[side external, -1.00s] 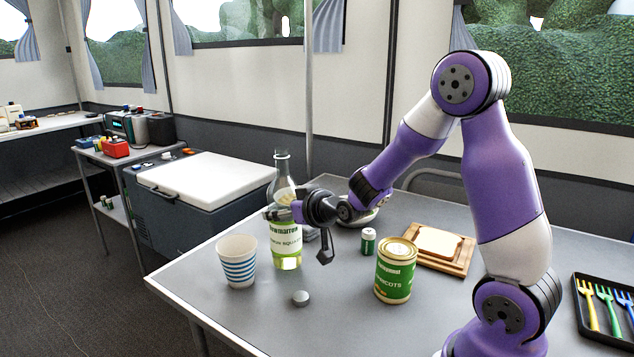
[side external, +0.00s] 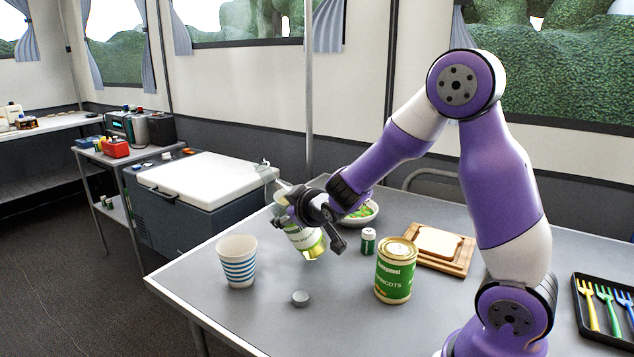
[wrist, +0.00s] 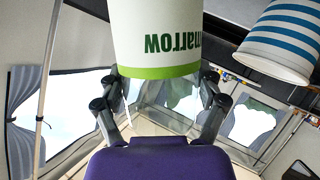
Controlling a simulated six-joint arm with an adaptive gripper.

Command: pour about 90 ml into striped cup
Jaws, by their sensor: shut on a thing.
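The striped cup (side external: 238,262), white with blue bands, stands upright near the table's left edge. It also shows at the upper right of the wrist view (wrist: 283,40). My gripper (side external: 292,212) is shut on a clear bottle (side external: 307,241) with a white and green label and pale green liquid. The label fills the top middle of the wrist view (wrist: 155,35), between my gripper's fingers (wrist: 160,95). The bottle is tilted, its neck leaning up and left toward the cup's side, its base to the lower right and raised off the table. No stream of liquid shows.
A grey cap (side external: 300,298) lies on the table right of the cup. A green can (side external: 395,271), a small green-and-white jar (side external: 368,241), a bowl (side external: 362,214) and a bread board (side external: 438,250) stand to the right. A fork tray (side external: 606,310) is at far right.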

